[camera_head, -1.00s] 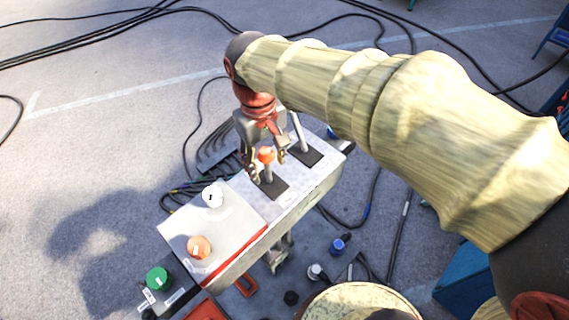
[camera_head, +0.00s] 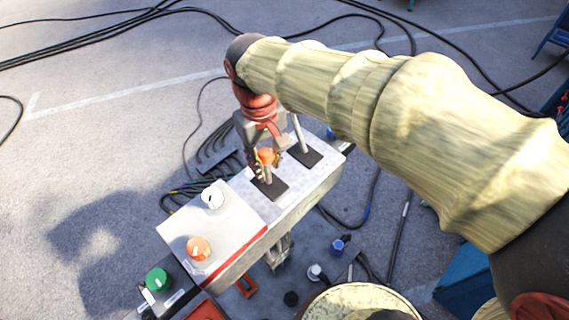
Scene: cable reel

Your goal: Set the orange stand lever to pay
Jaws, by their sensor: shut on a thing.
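The orange-topped lever (camera_head: 267,158) stands upright from a dark slot plate on the light grey control box (camera_head: 300,205). My gripper (camera_head: 265,160) reaches down from above. Its fingers are closed around the orange knob at the lever's top, and they hide part of it. A second lever (camera_head: 299,133) with a grey shaft rises from another dark plate to the right; its top is hidden behind my gripper and wrist. Any position markings beside the levers are too small to read.
On the box's left panel are a white knob (camera_head: 212,197) and an orange knob (camera_head: 199,248). A green knob (camera_head: 157,279) sits lower left. A blue knob (camera_head: 338,246) is below the box. Black cables (camera_head: 90,42) cross the grey floor.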

